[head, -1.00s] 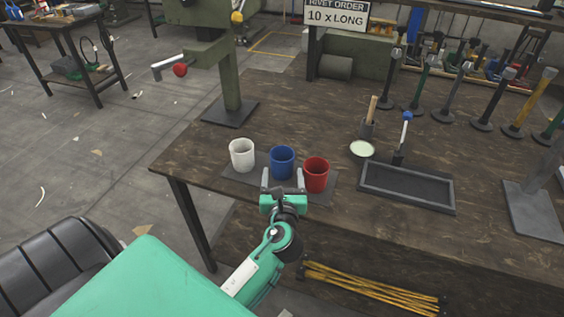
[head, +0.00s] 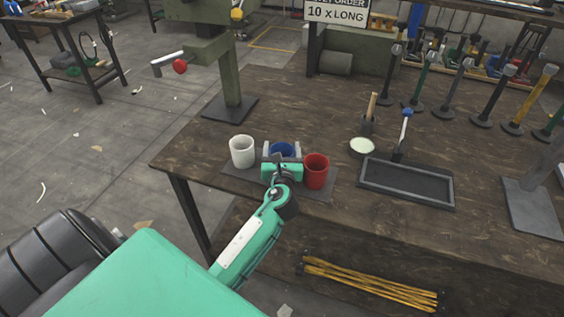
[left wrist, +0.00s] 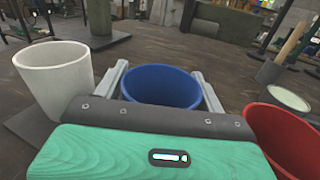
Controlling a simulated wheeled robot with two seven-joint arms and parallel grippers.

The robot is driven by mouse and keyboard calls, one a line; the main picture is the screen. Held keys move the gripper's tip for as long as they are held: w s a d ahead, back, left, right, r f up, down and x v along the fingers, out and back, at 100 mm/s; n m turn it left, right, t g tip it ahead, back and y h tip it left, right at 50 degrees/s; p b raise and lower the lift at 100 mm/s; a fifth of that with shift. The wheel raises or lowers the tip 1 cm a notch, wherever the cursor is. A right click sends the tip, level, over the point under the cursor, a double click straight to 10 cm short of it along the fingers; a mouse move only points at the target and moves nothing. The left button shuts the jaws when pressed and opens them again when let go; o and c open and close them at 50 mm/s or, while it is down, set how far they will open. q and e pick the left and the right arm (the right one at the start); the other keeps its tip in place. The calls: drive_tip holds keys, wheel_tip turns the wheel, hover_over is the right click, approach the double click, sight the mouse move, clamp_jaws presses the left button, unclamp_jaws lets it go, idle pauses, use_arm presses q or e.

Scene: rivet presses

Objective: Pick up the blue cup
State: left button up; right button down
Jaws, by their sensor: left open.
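The blue cup (head: 283,149) stands upright on a dark mat (head: 240,175) between a white cup (head: 242,151) and a red cup (head: 316,171). My left gripper (head: 282,150) is open, with one finger on each side of the blue cup. In the left wrist view the blue cup (left wrist: 161,86) sits between the two fingers (left wrist: 160,85), its lower part hidden by the gripper body. Whether the fingers touch it I cannot tell. The white cup (left wrist: 55,80) is at the left and the red cup (left wrist: 285,135) at the right there. My right gripper is out of view.
A green press (head: 232,80) stands behind the cups. To the right are a pale round dish (head: 362,147), a black tray (head: 407,203) and a blue-knobbed lever (head: 404,130). Several upright tools line the back right. The table's front middle is clear.

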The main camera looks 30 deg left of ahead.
use_arm(q)
drive_tip(key=c, duration=0.7)
drive_tip(key=shift+c, duration=0.2)
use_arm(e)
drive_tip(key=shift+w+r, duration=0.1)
